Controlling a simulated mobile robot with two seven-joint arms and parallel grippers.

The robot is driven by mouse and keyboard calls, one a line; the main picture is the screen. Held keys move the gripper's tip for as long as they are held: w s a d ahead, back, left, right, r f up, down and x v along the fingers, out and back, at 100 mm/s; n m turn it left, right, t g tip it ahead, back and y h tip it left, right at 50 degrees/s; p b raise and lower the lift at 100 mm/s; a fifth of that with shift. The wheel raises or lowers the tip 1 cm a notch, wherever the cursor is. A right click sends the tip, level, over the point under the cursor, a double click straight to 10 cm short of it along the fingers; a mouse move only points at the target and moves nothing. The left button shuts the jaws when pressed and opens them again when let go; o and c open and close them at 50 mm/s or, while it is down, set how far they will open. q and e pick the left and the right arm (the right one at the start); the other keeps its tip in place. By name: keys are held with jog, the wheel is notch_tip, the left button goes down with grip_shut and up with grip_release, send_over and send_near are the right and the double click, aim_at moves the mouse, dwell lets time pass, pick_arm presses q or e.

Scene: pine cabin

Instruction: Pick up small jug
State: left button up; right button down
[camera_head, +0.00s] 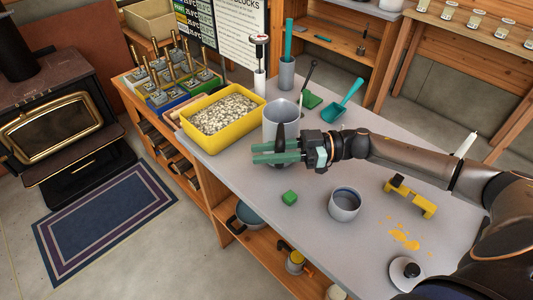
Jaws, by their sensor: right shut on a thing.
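The small jug (281,112) is a grey, open-topped vessel with a dark handle (280,134) on its near side. It is at the middle of the grey worktop, beside the yellow tray. My right gripper (270,152), with green fingers, reaches in from the right and is shut on the jug at its dark handle. The fingers and handle hide part of the jug's lower near side. I cannot tell whether its base touches the worktop. My left gripper is not in view.
A yellow tray of pale pellets (222,112) stands left of the jug. Behind are a grey holder (287,73) and teal scoop (342,110).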

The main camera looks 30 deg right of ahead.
jog(key=w+d+r+b, duration=0.1)
jog(key=w+d+r, duration=0.2)
jog(key=d+r, duration=0.9)
jog(key=shift+w+d, duration=0.3)
jog(key=shift+d, duration=0.45)
dwell(0.7)
